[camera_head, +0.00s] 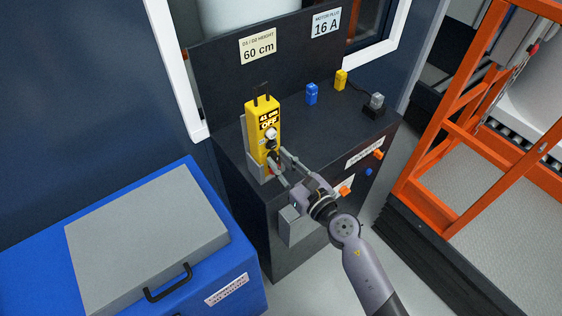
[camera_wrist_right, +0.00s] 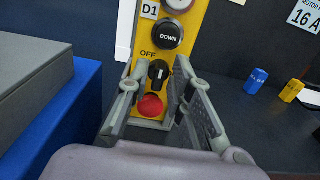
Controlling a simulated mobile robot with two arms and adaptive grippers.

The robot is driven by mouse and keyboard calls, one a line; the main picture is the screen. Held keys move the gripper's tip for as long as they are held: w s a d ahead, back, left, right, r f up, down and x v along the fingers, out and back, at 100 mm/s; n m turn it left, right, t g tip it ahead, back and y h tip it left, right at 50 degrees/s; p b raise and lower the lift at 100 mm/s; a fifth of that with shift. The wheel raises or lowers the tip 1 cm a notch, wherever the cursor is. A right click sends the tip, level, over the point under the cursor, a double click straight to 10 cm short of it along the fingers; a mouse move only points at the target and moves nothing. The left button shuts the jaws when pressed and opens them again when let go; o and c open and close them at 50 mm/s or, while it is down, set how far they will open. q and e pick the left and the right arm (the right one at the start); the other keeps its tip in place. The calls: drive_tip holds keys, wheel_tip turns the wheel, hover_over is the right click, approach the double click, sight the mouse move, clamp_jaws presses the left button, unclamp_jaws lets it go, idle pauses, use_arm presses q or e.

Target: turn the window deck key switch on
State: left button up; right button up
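The word OFF is printed at the key switch's upper left. My right gripper (camera_wrist_right: 164,88) is open, with one finger on each side of the key switch and gaps visible between. In the head view the right gripper (camera_head: 280,163) reaches the box's lower front, partly hiding the switch. My left gripper is not visible.
Blue (camera_head: 311,94) and yellow (camera_head: 341,80) plugs stand on the deck behind, with a grey plug (camera_head: 376,101) at the right. A blue chest (camera_head: 200,190) with a grey lid is at the left. An orange frame (camera_head: 440,130) stands at the right.

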clamp_jaws()
idle(0.4)
drive_tip(key=m+p, duration=0.1)
drive_tip(key=m, duration=0.2)
drive_tip(key=shift+d, duration=0.1)
drive_tip(key=m+p, duration=0.1)
drive_tip(key=m, duration=0.4)
drive_tip(key=m+p, duration=0.1)
drive_tip(key=m, duration=0.4)
drive_tip(key=shift+w+d+f+p, duration=0.2)
drive_tip(key=shift+p, duration=0.15)
drive_tip(key=m+p, duration=0.1)
drive_tip(key=m, duration=0.3)
drive_tip(key=shift+f+m, duration=0.15)
drive_tip(key=shift+m, duration=0.25)
